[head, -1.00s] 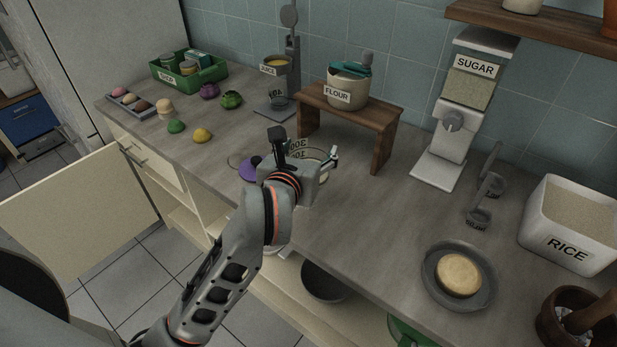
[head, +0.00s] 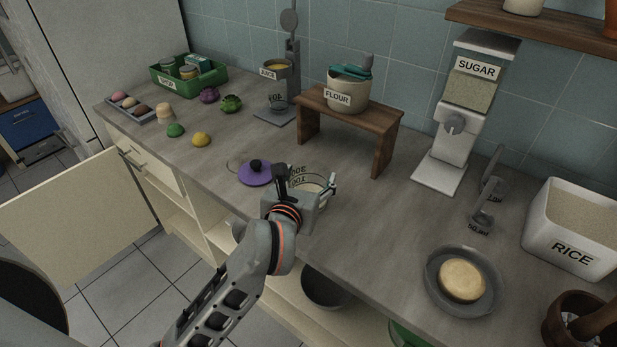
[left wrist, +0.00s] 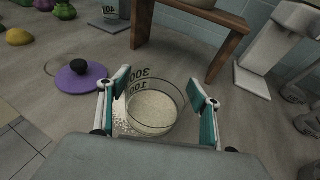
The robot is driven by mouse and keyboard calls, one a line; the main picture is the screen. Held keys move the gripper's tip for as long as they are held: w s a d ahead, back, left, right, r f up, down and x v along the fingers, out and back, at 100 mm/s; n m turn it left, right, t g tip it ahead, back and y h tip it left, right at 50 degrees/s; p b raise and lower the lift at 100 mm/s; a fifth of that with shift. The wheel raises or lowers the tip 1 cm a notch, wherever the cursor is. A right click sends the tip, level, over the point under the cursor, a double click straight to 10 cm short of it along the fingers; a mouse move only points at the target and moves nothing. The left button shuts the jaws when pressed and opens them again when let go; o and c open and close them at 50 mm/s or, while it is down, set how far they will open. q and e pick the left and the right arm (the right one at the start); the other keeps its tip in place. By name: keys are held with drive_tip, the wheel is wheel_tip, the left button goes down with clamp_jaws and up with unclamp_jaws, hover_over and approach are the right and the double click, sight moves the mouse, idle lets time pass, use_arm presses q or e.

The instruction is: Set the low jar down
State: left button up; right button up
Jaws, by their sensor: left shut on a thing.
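The low jar (head: 311,186) is clear glass with dark measuring marks and pale grains inside. My left gripper (head: 307,187) is shut on it at the front part of the counter. In the left wrist view the jar (left wrist: 152,108) sits between the two teal-padded fingers (left wrist: 158,112), looking upright. Its base is hidden in the head view, and I cannot tell whether it touches the counter. A purple lid (head: 255,174) with a black knob lies on the counter just left of the jar. My right gripper is out of view.
A wooden stand (head: 349,112) bearing the flour pot (head: 347,96) is behind the jar. The sugar dispenser (head: 452,125) and a plate (head: 434,292) with a round pale item are to the right. The counter (head: 370,215) right of the jar is clear. A thin ring lies by the lid.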

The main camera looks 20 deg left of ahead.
use_arm(q)
drive_tip(key=o, duration=1.4)
drive_tip(key=shift+o, duration=0.2)
drive_tip(key=shift+s+r, duration=0.15)
drive_tip(key=shift+s, duration=0.05)
drive_tip(key=v, duration=1.1)
drive_tip(key=shift+s, duration=0.3)
drive_tip(key=shift+r, duration=0.1)
